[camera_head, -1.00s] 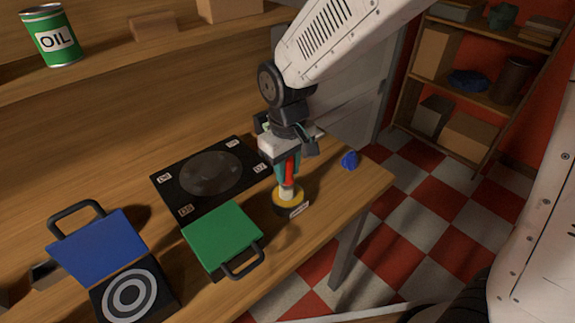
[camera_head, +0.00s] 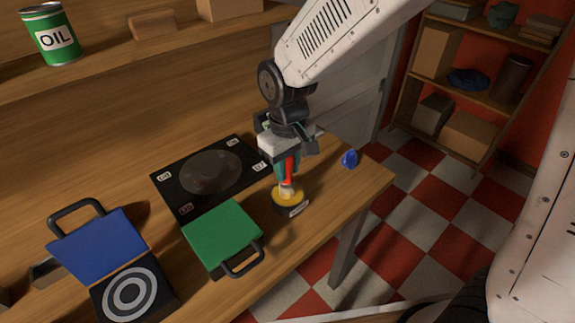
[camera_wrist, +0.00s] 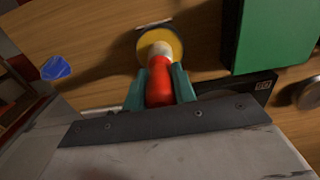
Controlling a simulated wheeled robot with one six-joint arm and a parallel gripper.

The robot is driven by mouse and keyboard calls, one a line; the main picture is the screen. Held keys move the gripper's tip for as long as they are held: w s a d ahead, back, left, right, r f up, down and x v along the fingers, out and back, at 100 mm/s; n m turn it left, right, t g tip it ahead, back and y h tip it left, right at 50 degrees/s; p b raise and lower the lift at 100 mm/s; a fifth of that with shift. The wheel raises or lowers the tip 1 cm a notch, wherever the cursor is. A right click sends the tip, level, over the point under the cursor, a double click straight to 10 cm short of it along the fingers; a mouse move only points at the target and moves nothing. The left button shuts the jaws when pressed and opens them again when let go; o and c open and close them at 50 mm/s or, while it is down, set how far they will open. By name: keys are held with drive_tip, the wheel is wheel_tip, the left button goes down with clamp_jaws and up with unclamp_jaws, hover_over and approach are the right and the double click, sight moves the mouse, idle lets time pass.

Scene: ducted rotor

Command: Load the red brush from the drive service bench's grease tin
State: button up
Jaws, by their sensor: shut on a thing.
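My gripper (camera_head: 286,168) is shut on the red brush (camera_head: 289,171), which points down toward the bench. In the wrist view the gripper's teal fingers (camera_wrist: 160,88) close on both sides of the red handle (camera_wrist: 159,90). The brush's pale bristle end (camera_wrist: 138,68) lies over the yellow grease. The grease tin (camera_head: 291,207) is a low dark tin with a pale label, standing on the wooden bench near its front right edge. The bristle end appears to reach into the tin's mouth, but I cannot tell how deep.
A green box (camera_head: 223,238) with a handle stands just left of the tin. A black plate (camera_head: 180,196) with labelled corners lies behind it. A blue lump (camera_head: 349,159) lies to the right. A blue lidded case (camera_head: 100,247) stands at the left. A shelf holds an oil can (camera_head: 52,36).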

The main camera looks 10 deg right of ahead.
drive_tip(key=shift+r, duration=3.5)
